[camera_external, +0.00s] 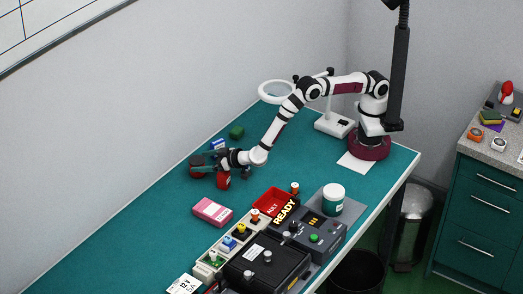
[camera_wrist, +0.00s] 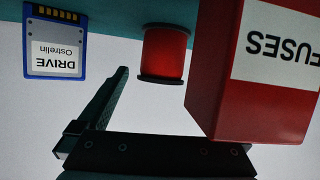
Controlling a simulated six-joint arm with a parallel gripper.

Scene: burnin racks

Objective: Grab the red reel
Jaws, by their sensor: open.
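The red reel (camera_wrist: 165,52), a red spool with dark flanges, shows at the top middle of the wrist view, which looks upside down. My gripper (camera_external: 208,170) is open, low over the far left part of the green bench in the external view. In the wrist view its left finger reaches up toward the reel, with a gap between them. The other finger is hidden, apparently behind the red FUSES box (camera_wrist: 260,75) at the right. Nothing shows held.
A green block (camera_external: 236,132) and a pink-and-white box (camera_external: 212,211) are near my gripper. Test equipment (camera_external: 267,262) crowds the front. The bench's left strip looks clear.

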